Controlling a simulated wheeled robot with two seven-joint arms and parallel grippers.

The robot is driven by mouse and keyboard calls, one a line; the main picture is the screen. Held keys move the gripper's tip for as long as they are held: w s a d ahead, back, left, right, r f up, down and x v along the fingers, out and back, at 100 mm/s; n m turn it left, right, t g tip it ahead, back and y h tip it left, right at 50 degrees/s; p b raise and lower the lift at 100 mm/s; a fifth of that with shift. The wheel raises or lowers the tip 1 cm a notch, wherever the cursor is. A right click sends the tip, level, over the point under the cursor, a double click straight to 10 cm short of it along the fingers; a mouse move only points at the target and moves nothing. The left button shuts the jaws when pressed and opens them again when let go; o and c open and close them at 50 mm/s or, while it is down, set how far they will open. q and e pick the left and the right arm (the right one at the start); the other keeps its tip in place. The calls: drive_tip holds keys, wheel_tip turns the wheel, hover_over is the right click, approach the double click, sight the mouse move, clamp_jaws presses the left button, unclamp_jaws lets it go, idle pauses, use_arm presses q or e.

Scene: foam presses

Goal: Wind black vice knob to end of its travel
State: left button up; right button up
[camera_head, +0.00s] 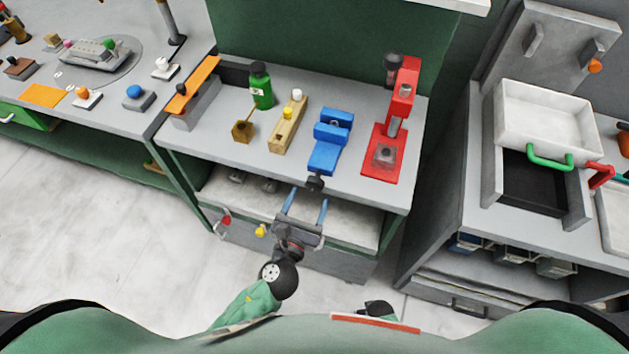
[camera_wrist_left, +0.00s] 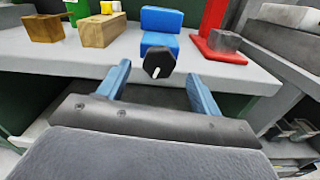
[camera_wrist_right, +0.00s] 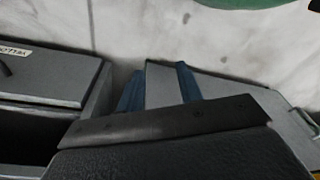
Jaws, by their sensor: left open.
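The blue vice (camera_head: 328,143) stands on the grey bench, with its black knob (camera_head: 315,183) sticking out past the front edge. In the left wrist view the knob (camera_wrist_left: 158,63) is a dark faceted piece with a white mark on its face. My left gripper (camera_head: 308,197) is open in front of the knob. Its blue fingers (camera_wrist_left: 158,75) point toward the knob, one on each side in that view; I see no contact. My right gripper (camera_wrist_right: 160,88) is away from the vice, its two blue fingers apart with nothing clearly held.
A red press (camera_head: 394,130) stands right of the vice. A wooden block with knobs (camera_head: 287,127) and a green bottle (camera_head: 261,87) stand left. A pale shelf (camera_head: 345,221) lies under the bench top. A grey cabinet (camera_head: 480,190) is at right.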

sight(314, 187)
use_arm(q)
drive_tip(key=shift+p+x, duration=0.9)
drive_tip(key=shift+x, duration=2)
use_arm(e)
drive_tip(key=shift+s+d+f, duration=0.25)
drive_tip(key=shift+d+f, duration=0.05)
drive_tip(key=shift+f, duration=0.45)
drive_tip(key=shift+s+d+f, duration=0.25)
drive_tip(key=shift+s+f, duration=0.05)
drive_tip(key=shift+f, duration=0.4)
drive_tip(key=shift+s+d+f, duration=0.25)
drive_tip(key=shift+d+f, duration=0.05)
drive_tip(key=shift+f, duration=0.45)
use_arm(q)
drive_tip(key=c, duration=1)
use_arm(e)
drive_tip(key=shift+d, duration=0.1)
